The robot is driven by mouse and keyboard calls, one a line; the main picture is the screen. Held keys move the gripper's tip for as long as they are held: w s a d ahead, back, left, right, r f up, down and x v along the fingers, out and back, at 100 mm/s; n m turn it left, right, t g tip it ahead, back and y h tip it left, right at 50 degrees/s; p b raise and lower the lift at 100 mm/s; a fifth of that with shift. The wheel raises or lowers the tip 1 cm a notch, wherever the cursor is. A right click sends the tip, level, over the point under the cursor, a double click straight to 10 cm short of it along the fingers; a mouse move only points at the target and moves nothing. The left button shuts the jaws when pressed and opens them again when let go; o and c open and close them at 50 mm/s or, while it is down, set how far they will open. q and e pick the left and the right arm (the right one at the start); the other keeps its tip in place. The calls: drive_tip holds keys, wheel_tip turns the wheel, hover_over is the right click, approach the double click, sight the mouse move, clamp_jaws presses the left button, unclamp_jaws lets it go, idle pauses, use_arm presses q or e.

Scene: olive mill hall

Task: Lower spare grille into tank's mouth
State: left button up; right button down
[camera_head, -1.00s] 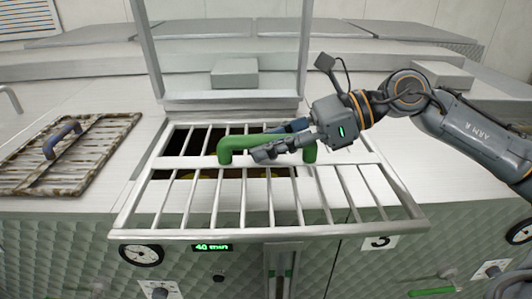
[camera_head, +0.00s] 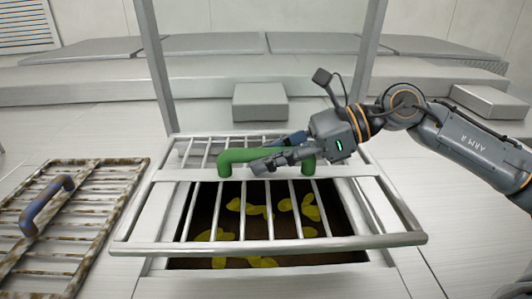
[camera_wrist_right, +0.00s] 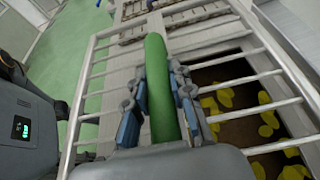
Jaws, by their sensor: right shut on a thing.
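The spare grille (camera_head: 300,245), clean metal bars with a green handle (camera_head: 238,155), hangs level over the tank's mouth (camera_head: 330,255). My right gripper (camera_head: 272,158) is shut on the green handle, its fingers on either side of it in the wrist view (camera_wrist_right: 158,88). The mouth is a dark rectangular opening with yellow shapes inside, seen through and below the grille's bars. The grille sits toward the far side of the mouth; the near strip of the opening shows uncovered. In the wrist view the mouth (camera_wrist_right: 240,72) lies to the right under the grille. My left gripper is not in view.
A rusty grille (camera_head: 95,172) with a blue handle (camera_head: 45,205) lies on the tank top at the left. Upright metal posts (camera_head: 368,75) stand behind the mouth, with a grey block (camera_head: 260,101) beyond.

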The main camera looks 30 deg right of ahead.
sight(266, 174)
drive_tip(key=shift+d+f, duration=0.1)
drive_tip(key=shift+w+d+f, duration=0.1)
drive_tip(key=shift+w+f, duration=0.05)
drive_tip(key=shift+f, duration=0.15)
drive_tip(key=shift+w+d+f, duration=0.15)
drive_tip(key=shift+w+f, duration=0.35)
drive_tip(key=shift+w+d+f, duration=0.15)
drive_tip(key=shift+w+f, duration=0.3)
drive_tip(key=shift+f, duration=0.05)
drive_tip(key=shift+w+d+f, duration=0.15)
drive_tip(key=shift+w+f, duration=0.15)
drive_tip(key=shift+f, duration=0.25)
drive_tip(key=shift+w+d+f, duration=0.1)
drive_tip(key=shift+f, duration=0.15)
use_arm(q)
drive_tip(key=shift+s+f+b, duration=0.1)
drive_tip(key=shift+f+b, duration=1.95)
use_arm(e)
drive_tip(key=w+d+f, duration=0.1)
drive_tip(key=w+f, duration=0.2)
drive_tip(key=f, duration=0.6)
drive_tip(key=shift+d, duration=0.2)
